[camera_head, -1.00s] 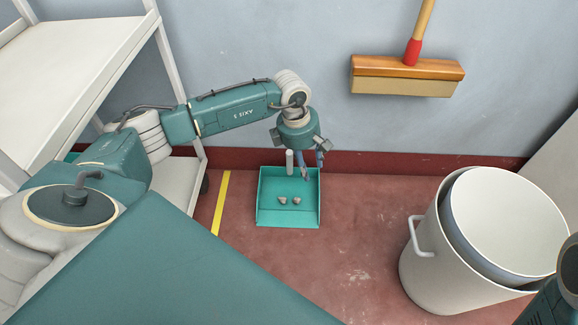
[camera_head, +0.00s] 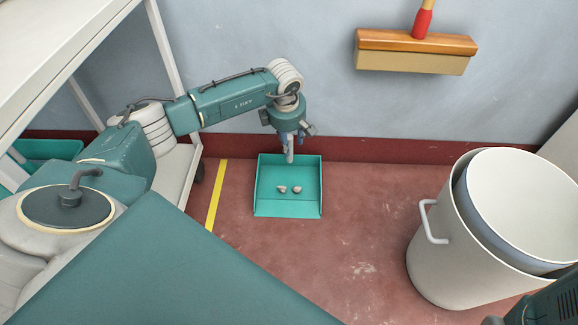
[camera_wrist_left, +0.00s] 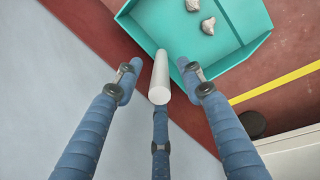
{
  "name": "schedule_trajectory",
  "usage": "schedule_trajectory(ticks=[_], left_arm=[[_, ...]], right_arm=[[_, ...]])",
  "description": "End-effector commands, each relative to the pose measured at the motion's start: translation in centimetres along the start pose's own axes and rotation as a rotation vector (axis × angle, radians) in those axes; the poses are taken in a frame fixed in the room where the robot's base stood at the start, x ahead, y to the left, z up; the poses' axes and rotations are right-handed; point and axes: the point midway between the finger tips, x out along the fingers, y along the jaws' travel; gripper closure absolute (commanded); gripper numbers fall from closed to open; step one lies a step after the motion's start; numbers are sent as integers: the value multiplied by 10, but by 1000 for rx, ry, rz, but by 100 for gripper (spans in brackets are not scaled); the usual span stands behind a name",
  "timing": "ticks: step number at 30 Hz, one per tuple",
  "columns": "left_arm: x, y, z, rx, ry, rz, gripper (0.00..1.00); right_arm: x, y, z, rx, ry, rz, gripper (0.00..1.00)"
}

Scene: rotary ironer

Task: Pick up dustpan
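The teal dustpan (camera_head: 262,195) lies on the red floor near the wall and holds two small grey lumps (camera_head: 289,189). Its pale, rod-like handle (camera_head: 290,155) stands up at its back edge, toward the wall. My left gripper (camera_head: 290,143) is above the handle and points down. In the left wrist view, the handle (camera_wrist_left: 160,78) lies between the spread blue fingers of the gripper (camera_wrist_left: 162,88), with gaps to the two side fingers. Whether the third finger touches it, I cannot tell. A part of my right arm shows at the lower right, without visible fingers.
A white bin (camera_head: 436,262) stands at the right. A broom head (camera_head: 415,52) is against the wall above. A white shelf rack (camera_head: 168,75) is at the left, with a yellow floor line (camera_head: 215,196) beside it. The floor between dustpan and bin is clear.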

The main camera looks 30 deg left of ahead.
Motion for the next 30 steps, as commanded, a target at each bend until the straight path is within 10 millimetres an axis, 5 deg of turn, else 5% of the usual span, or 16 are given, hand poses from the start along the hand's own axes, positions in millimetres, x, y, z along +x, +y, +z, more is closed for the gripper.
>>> schedule_trajectory(ticks=[3,12,18,30], left_arm=[[24,-1,1,0,-1,0,60],[24,0,1,1,-1,1,62],[24,0,1,1,-1,0,100],[10,4,1,1,-3,2,100]], right_arm=[[-20,-4,-7,0,-1,0,60],[-20,-4,-6,0,-1,0,60],[-20,-4,-7,0,-1,-1,60],[-10,-2,-3,0,-1,-1,60]])
